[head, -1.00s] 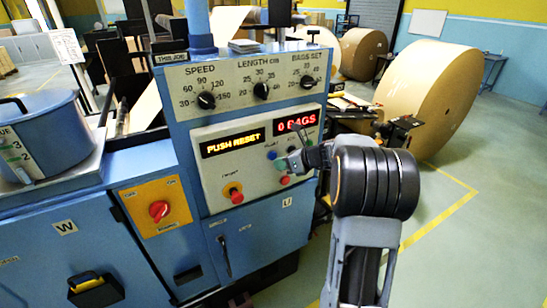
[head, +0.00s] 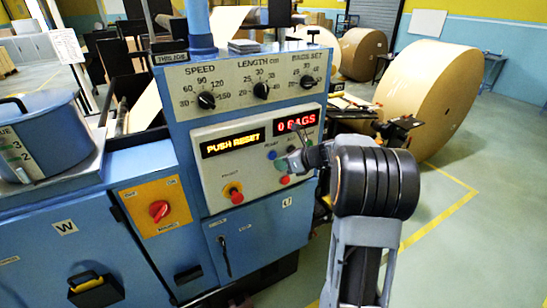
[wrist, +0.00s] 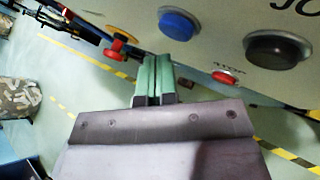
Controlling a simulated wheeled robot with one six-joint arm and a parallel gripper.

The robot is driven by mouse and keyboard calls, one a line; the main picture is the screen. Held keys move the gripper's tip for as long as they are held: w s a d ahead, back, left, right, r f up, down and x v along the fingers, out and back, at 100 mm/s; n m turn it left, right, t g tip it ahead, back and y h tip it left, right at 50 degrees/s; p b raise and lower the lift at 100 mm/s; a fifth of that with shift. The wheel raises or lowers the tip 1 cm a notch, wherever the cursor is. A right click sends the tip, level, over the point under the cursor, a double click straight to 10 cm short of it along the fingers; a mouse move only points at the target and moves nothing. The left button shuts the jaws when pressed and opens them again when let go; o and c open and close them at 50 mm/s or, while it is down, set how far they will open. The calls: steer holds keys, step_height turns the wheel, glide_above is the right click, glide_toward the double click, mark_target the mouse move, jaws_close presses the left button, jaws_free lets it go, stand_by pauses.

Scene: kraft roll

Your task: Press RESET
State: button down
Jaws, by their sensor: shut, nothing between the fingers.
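The blue machine's control panel (head: 215,180) carries a lit display (head: 232,142) reading "PUSH RESET" and a red one (head: 296,121) reading "0 BAGS". A blue button (wrist: 180,24) is just above my fingertips in the wrist view; it also shows in the head view (head: 271,155). I cannot read a RESET label by it. My gripper (wrist: 165,72) is shut and empty, its green fingers pointing at the panel just below the blue button. I cannot tell whether the tips touch the panel, or what lies behind them.
A red button (wrist: 224,78) marked STOP and a black button (wrist: 278,48) sit right of my fingers. A red mushroom knob (wrist: 121,44) stands out at the left. Three dials are above the displays. Large kraft rolls (head: 435,95) stand behind at the right.

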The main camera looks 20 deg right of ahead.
steer(key=shift+w, duration=0.15)
steer(key=shift+w+p, duration=0.3)
steer(key=shift+p, duration=0.05)
steer(key=shift+w+a, duration=0.1)
steer(key=shift+w, duration=0.3)
stand_by(0.9)
steer(key=shift+s, duration=0.15)
stand_by(0.3)
steer(key=shift+s, duration=0.7)
steer(key=shift+s+d, duration=0.2)
steer(key=shift+s, duration=1.05)
steer(key=shift+s+d, duration=0.15)
steer(key=shift+s, duration=1.1)
